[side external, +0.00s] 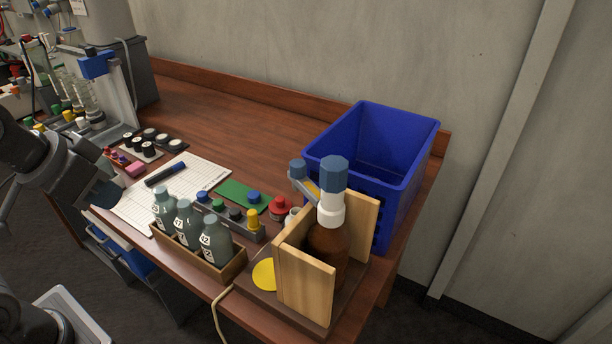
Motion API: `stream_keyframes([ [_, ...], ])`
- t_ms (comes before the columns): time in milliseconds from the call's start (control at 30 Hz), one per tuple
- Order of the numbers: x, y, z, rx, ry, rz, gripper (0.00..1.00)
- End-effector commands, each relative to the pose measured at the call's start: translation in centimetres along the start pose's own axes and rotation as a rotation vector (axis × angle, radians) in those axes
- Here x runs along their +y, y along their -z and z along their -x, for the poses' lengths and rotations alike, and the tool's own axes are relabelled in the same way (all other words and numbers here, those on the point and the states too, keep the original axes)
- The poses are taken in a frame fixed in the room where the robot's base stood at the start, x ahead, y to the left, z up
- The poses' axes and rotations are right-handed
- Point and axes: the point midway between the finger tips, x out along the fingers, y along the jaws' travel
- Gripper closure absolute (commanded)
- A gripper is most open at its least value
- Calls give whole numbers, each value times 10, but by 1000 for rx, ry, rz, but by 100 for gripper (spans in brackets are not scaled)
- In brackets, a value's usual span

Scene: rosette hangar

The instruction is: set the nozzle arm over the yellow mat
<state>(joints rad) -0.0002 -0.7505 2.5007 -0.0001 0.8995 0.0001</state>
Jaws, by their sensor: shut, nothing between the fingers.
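A brown bottle (326,246) stands upright between two wooden panels (303,285) on a dark base. It has a white collar (331,208) and a blue cap (334,173). A grey nozzle arm (304,185) with a blue end (297,168) reaches from the bottle's top toward the back left. The round yellow mat (264,274) lies on the base, left of the front panel; the panel may cover part of it. The nozzle end is not over the mat. My gripper (108,192) is at the left, shut and empty, above the table's front edge, well away from the bottle.
A blue crate (414,150) stands close behind the bottle. A wooden tray with several grey-green bottles (186,225) lies between my gripper and the mat. Behind it are a rack of coloured caps (232,217), a green mat (236,192) and a marker (165,174) on paper.

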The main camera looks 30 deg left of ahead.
Motion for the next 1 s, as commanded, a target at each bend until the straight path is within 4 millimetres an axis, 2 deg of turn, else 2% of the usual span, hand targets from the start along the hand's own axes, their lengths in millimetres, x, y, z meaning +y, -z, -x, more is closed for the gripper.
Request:
stream_keyframes([
  [333, 0, 0, 0, 0, 0, 0, 100],
  [500, 2, 12, 5, -15, -5, -8, 84],
  [567, 5, 25, 10, -31, -11, -17, 78],
  [667, 14, 59, 21, -76, -24, -42, 68],
  [900, 50, 148, 34, -211, -50, -116, 45],
  [1000, 70, 181, 32, -264, -56, -147, 43],
])
